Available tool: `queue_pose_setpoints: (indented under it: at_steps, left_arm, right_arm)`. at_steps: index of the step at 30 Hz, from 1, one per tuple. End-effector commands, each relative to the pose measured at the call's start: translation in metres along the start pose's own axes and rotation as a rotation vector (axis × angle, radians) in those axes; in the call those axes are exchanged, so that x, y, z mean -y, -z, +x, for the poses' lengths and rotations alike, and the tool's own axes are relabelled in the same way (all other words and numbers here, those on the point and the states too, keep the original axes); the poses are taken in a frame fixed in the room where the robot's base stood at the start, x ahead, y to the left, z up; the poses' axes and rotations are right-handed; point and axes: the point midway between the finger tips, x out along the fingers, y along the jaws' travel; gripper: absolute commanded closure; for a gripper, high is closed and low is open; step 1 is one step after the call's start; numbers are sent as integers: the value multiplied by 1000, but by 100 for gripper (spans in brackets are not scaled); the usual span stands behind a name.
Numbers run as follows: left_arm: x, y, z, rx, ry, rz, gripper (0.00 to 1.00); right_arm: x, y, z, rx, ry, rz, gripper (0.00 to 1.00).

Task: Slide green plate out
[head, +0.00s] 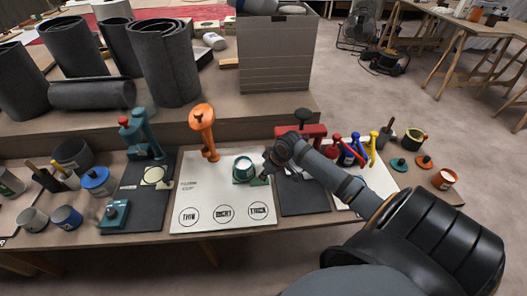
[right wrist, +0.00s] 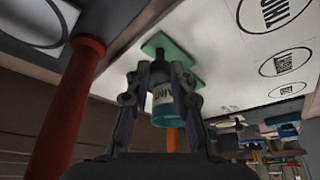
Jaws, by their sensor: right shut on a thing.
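The green plate (head: 259,181) lies flat on the white board with printed circles, near its right edge. It also shows in the right wrist view (right wrist: 185,48), with a dark knob on it. A white and teal paint can (head: 243,166) stands at the plate; it shows between my fingers in the right wrist view (right wrist: 163,112). I cannot tell whether it rests on the plate. My right gripper (head: 269,166) is just right of the can. Its fingertips (right wrist: 163,68) look shut at the plate's knob; the exact contact is partly hidden. My left gripper is out of view.
The white board (head: 215,190) bears an orange stand (head: 204,130) behind the can. A red press (head: 300,131) stands close behind my right arm. Coloured tools and pots crowd the right; teal tools and pots stand left. The board's front area is free.

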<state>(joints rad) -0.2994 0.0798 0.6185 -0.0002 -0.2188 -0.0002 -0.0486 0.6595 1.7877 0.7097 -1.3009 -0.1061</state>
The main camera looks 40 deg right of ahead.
Motion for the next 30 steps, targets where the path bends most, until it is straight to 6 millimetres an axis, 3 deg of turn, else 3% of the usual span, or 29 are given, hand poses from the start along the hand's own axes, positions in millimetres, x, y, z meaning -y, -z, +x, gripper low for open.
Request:
queue_pose_setpoints:
  at_steps: [1,6,16,25,30]
  left_arm:
    - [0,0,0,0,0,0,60]
    - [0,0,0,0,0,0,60]
    - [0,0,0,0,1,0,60]
    - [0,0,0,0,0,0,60]
    - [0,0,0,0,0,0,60]
  right_arm:
    - [-3,-2,0,6,-9,-2,77]
    - [-3,-1,0,5,-8,-2,56]
    - [-3,-1,-4,3,-7,-2,56]
    - [-3,-2,-54,8,-11,-8,56]
    - [-4,-2,-69,6,-11,-4,56]
